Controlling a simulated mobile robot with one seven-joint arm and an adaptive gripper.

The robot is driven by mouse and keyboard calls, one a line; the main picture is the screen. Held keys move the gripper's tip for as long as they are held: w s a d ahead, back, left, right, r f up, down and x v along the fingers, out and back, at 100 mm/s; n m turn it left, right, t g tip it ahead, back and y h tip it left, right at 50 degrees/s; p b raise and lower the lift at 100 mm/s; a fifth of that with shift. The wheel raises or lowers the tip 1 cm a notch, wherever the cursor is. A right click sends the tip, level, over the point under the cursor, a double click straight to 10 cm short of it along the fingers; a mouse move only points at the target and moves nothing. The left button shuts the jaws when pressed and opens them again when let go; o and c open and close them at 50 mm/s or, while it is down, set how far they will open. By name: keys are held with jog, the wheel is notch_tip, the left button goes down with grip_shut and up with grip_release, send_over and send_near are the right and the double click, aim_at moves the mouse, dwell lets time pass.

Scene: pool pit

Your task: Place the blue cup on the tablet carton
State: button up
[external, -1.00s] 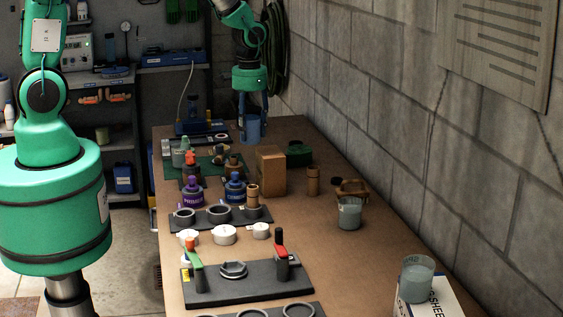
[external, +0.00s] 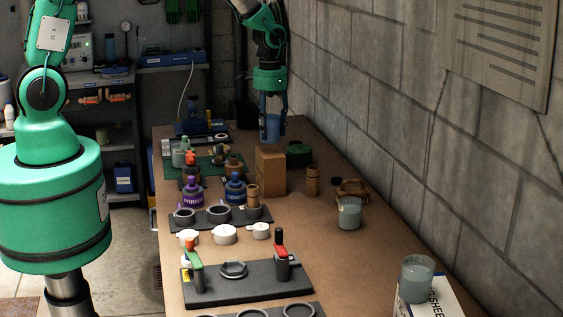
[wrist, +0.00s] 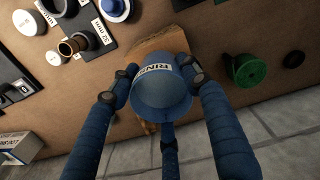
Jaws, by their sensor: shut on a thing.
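My gripper (external: 272,112) is shut on the blue cup (external: 271,129) and points down. The cup is upright, above the brown carton (external: 270,173), which appears to be the tablet carton. In the external view the cup's lower end is near the carton's top edge, and I cannot tell whether they touch. In the wrist view the blue cup (wrist: 162,98) sits between my fingers and bears a partly visible label. The brown carton (wrist: 150,45) shows behind it, largely hidden by the cup and fingers.
Blue and purple bottles (external: 235,188) stand left of the carton. A wooden cylinder (external: 313,180) stands to its right, and a green reel (external: 298,153) behind it. A glass beaker (external: 349,214) stands farther right. The wall borders the bench's right side.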

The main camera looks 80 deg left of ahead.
aim_at(270, 137)
jog(key=shift+f, duration=1.6)
jog(key=shift+f, duration=0.15)
jog(key=o, duration=1.3)
notch_tip(270, 137, up, 12)
jog(key=shift+r, duration=0.15)
